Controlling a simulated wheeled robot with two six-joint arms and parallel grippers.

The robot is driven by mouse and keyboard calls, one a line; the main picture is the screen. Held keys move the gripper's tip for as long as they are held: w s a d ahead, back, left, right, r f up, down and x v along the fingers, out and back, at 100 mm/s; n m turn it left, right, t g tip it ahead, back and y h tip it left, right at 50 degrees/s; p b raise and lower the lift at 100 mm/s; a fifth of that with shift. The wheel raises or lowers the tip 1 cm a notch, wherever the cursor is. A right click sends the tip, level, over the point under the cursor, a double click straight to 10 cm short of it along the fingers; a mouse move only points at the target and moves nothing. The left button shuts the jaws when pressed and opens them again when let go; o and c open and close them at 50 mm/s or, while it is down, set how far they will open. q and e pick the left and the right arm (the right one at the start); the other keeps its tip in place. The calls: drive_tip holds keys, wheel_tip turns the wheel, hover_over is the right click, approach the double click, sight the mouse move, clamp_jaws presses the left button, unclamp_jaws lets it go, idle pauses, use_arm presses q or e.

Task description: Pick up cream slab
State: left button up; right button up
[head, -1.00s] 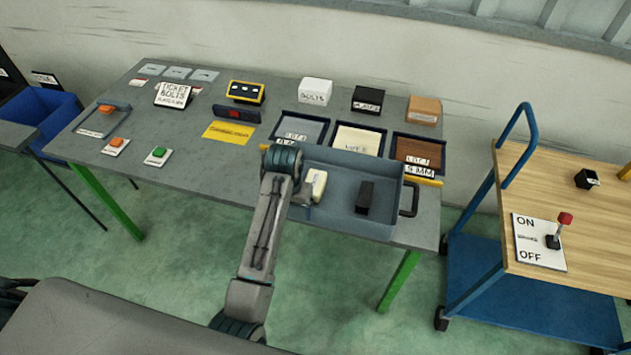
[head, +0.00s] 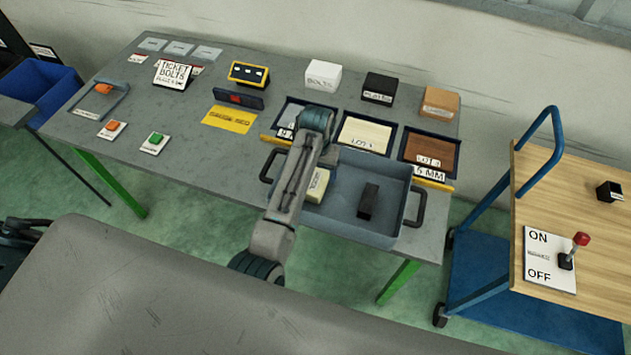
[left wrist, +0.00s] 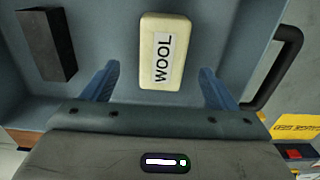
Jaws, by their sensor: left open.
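The cream slab (head: 319,185) lies in the blue-grey tray (head: 345,226), near its left end, partly hidden by my left arm in the head view. In the left wrist view the cream slab (left wrist: 163,54) shows a label reading WOOL. My left gripper (left wrist: 160,82) is open above the tray, with its blue fingers apart on either side of the slab's near end. I cannot tell how high the fingertips are above the tray floor. The gripper's fingers are hidden in the head view. My right gripper is not in view.
A black block (head: 368,201) lies in the same tray, also seen in the left wrist view (left wrist: 46,44). The tray has black side handles (head: 415,207). Behind it are three lot bins, one with a cream panel (head: 366,134). A trolley (head: 585,215) stands at right.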

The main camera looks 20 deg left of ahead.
sight(315, 185)
use_arm(q)
drive_tip(key=shift+f, duration=0.3)
drive_tip(key=shift+w+f+p, duration=0.1)
drive_tip(key=shift+f+p, duration=0.25)
wheel_tip(315, 185, down, 4)
drive_tip(key=shift+a+r+p, duration=0.15)
drive_tip(key=shift+r+p, duration=0.05)
drive_tip(key=shift+p, duration=0.7)
drive_tip(key=shift+f, duration=0.55)
drive_tip(key=shift+c, duration=1.1)
drive_tip(key=c, duration=0.8)
drive_tip(key=shift+c, duration=0.2)
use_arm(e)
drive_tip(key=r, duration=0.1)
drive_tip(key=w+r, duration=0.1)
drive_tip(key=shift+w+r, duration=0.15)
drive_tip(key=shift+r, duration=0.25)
